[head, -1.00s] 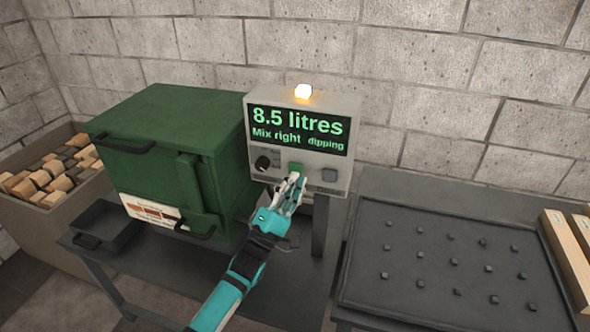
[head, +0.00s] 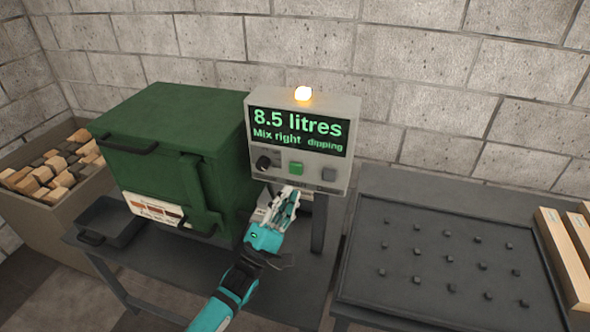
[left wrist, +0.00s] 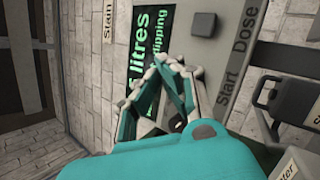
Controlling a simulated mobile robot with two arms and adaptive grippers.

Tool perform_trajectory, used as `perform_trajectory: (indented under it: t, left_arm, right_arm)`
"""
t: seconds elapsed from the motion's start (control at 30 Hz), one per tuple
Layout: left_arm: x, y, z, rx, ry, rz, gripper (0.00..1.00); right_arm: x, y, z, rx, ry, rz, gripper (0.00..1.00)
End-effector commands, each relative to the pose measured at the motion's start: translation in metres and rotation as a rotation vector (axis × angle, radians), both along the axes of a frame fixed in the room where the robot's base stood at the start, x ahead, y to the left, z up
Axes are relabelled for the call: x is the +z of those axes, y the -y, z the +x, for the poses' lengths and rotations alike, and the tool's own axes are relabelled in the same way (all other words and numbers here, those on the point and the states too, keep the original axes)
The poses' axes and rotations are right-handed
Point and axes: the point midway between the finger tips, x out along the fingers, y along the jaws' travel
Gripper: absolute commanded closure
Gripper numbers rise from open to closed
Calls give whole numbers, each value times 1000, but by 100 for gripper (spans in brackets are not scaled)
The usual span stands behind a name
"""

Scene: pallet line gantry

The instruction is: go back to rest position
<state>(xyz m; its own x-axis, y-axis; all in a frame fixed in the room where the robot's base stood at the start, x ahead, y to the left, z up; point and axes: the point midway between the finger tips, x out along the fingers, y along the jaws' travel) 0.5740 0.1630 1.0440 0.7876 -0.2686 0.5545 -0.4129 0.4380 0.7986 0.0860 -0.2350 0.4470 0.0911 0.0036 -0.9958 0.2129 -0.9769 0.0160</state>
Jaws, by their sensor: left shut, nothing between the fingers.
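My left gripper (head: 284,203) is shut and empty, just below and in front of the control box (head: 300,178). It is apart from the green button (head: 296,168), which shows fully in the head view. The box display (head: 298,130) reads "8.5 litres", "Mix right", "dipping". An amber lamp (head: 303,94) glows on top of the box. In the left wrist view the gripper fingers (left wrist: 176,66) show closed in front of the display (left wrist: 150,70), beside labels reading "Start" and "Dose". My right gripper is not in view.
A green lidded cabinet (head: 165,150) stands left of the box, with a dark tray (head: 112,222) before it. A bin of wood blocks (head: 40,215) is at far left. A dark pegged board (head: 440,290) and timber pieces (head: 565,262) lie at right.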

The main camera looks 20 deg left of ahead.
Motion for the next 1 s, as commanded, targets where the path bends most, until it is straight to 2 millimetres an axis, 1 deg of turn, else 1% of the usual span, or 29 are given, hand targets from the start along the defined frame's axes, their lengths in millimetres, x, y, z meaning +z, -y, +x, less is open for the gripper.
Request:
perform_trajectory:
  t: [0.37, 0.47, 0.53, 0.57, 0.67, 0.77, 0.8, 0.87, 0.9, 0.97, 1.0]
  left_arm:
    - [0, 0, 0, 3, -3, 3, 100]
    - [-6, 1, 0, 33, -34, 46, 100]
    - [-17, 3, -1, 83, -87, 125, 100]
    - [-23, 3, -2, 111, -118, 174, 100]
    - [-50, 5, -10, 204, -250, 396, 100]
    - [-81, 3, -28, 263, -391, 672, 100]
    - [-94, 2, -38, 271, -446, 787, 100]
    - [-111, -1, -55, 266, -520, 962, 100]
    - [-122, -3, -70, 250, -566, 1080, 100]
    - [-138, -7, -94, 208, -629, 1255, 100]
    - [-147, -10, -111, 168, -664, 1369, 100]
  right_arm:
    - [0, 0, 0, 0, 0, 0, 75]
    - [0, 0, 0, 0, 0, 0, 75]
    - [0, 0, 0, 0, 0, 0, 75]
    - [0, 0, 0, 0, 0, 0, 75]
    - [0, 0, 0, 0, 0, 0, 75]
    - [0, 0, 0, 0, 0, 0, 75]
    - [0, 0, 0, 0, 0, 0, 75]
    - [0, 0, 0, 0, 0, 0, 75]
    - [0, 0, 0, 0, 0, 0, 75]
    - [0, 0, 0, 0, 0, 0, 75]
    - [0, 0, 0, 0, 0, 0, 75]
